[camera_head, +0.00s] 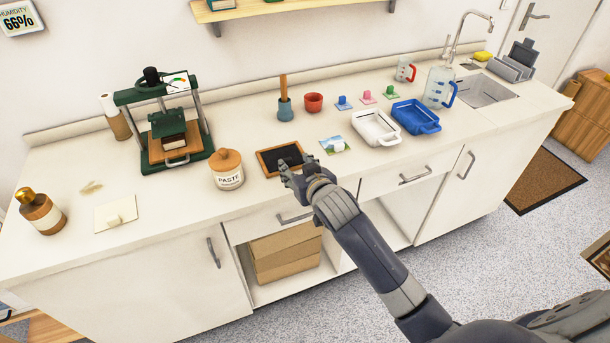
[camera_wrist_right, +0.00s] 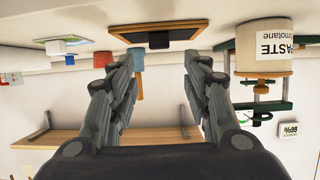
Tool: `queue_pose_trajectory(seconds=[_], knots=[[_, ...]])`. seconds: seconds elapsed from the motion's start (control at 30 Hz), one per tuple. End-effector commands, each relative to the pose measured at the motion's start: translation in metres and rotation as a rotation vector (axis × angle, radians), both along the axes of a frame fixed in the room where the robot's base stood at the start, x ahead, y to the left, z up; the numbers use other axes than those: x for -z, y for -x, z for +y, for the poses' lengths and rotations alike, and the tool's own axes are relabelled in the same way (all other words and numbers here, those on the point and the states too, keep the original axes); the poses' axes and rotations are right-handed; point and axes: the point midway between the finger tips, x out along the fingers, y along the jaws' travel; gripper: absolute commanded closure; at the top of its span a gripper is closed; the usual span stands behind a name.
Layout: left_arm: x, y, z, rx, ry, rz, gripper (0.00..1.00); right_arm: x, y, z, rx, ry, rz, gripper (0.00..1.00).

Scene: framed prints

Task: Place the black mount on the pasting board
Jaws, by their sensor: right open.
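The black mount (camera_head: 287,155) is a flat black panel lying on the brown wooden pasting board (camera_head: 263,165), whose edges show around it. The wrist view is upside down; there the black mount (camera_wrist_right: 158,41) shows as a dark knob or grip under a dark panel, and the brown board (camera_wrist_right: 120,28) is at the top. My right gripper (camera_head: 289,168) is at the front right of the board and hides part of it. Its fingers (camera_wrist_right: 152,72) are apart with nothing between them, and the mount is beyond their tips. My left gripper is not in view.
The paste jar (camera_head: 228,170) stands close left of the board. A small picture (camera_head: 335,146) and a white tray (camera_head: 376,128) are to its right. A green press (camera_head: 178,152) stands back left. A cream sheet (camera_head: 115,213) lies left; the counter front between is clear.

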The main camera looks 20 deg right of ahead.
Motion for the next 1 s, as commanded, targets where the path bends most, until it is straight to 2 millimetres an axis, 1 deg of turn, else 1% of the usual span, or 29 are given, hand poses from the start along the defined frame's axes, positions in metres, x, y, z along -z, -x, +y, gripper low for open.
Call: queue_pose_trajectory(seconds=[0.03, 0.1, 0.33, 0.5, 0.77, 0.83, 0.87, 0.93, 0.97, 1.0], knots=[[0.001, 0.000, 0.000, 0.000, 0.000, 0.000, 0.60, -0.003, 0.009, 0.000, -0.001, 0.000, -0.001, 0.55], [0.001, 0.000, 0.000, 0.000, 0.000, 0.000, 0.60, -0.007, 0.019, 0.000, 0.000, 0.001, 0.000, 0.55], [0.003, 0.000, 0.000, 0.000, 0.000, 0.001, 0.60, -0.019, 0.047, -0.001, 0.000, 0.001, -0.001, 0.55], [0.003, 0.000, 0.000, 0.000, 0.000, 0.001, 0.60, -0.023, 0.056, -0.002, 0.001, 0.001, -0.001, 0.55], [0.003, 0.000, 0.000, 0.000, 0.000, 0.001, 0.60, -0.023, 0.057, -0.002, 0.001, 0.001, 0.000, 0.55], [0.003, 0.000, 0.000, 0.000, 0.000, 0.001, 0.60, -0.016, 0.057, -0.002, 0.000, 0.003, 0.011, 0.55], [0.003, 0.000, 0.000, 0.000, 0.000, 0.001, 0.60, -0.009, 0.057, -0.002, 0.000, 0.006, 0.022, 0.55], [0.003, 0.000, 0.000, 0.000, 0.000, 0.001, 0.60, 0.018, 0.057, -0.004, -0.002, 0.015, 0.063, 0.55], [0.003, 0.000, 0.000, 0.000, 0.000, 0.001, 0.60, 0.034, 0.058, -0.005, -0.004, 0.021, 0.089, 0.55], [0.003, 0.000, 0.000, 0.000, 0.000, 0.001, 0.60, 0.061, 0.061, -0.006, -0.006, 0.028, 0.127, 0.55]])
